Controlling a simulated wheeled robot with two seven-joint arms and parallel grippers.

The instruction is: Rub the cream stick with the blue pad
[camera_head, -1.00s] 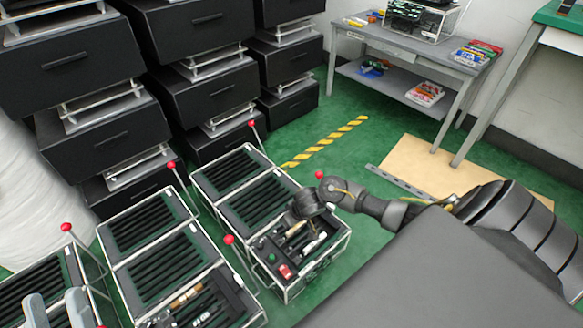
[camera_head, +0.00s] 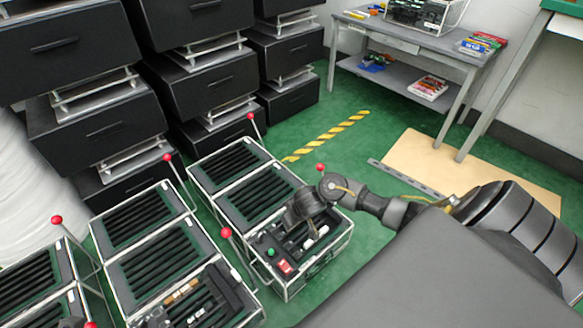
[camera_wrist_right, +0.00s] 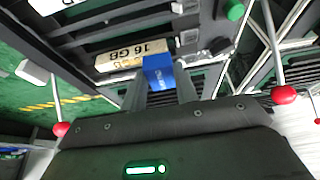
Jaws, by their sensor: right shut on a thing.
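My right gripper (camera_wrist_right: 160,86) is shut on the blue pad (camera_wrist_right: 159,71), which sits between its fingertips in the right wrist view. A cream stick (camera_wrist_right: 122,59) marked "16 GB" lies in a dark slot just beyond the pad, which overlaps its right end in the picture. I cannot tell whether they touch. In the head view my right gripper (camera_head: 306,208) is over the near bay of the right-hand case (camera_head: 288,296), hiding part of it and the pad. My left gripper is not in the head view.
The case has a green button (camera_head: 271,252) and a red switch (camera_head: 284,267). Red-knobbed levers, one at its left (camera_head: 226,233), stand around the cases. Another open case (camera_head: 185,290) is to the left.

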